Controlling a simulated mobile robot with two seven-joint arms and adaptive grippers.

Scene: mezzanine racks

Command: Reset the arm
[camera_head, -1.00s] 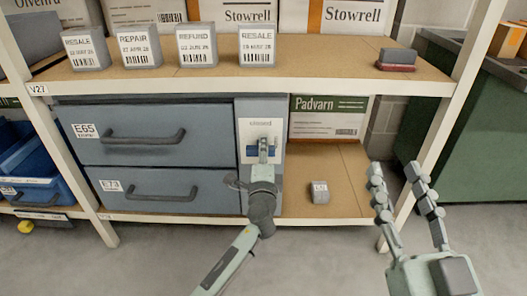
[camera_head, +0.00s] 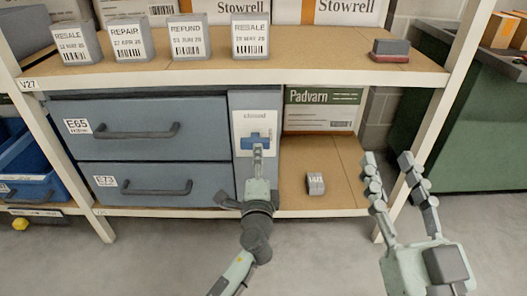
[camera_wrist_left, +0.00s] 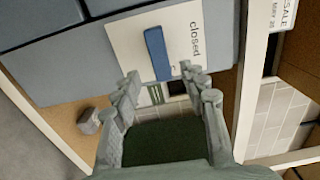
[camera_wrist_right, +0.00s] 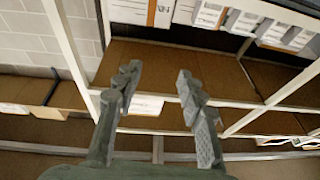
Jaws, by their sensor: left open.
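My left gripper (camera_head: 258,160) is in front of the grey cabinet's right-hand panel, just below a blue handle (camera_head: 255,142) on a white plate. In the left wrist view the left gripper (camera_wrist_left: 165,85) is open, with its fingers apart. The blue handle (camera_wrist_left: 157,52) lies beyond its fingertips on the plate, which reads "closed" (camera_wrist_left: 190,42); nothing is between the fingers. Whether a fingertip touches the handle I cannot tell. My right gripper (camera_head: 388,160) is raised at the right, open and empty. It also shows open in the right wrist view (camera_wrist_right: 158,72).
Two closed drawers (camera_head: 140,130) are left of the panel. A small grey block (camera_head: 315,183) lies on the lower shelf (camera_head: 340,180). Labelled boxes (camera_head: 190,38) and a dark red-based block (camera_head: 390,49) stand on the upper shelf. A rack post (camera_head: 430,120) is beside my right gripper.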

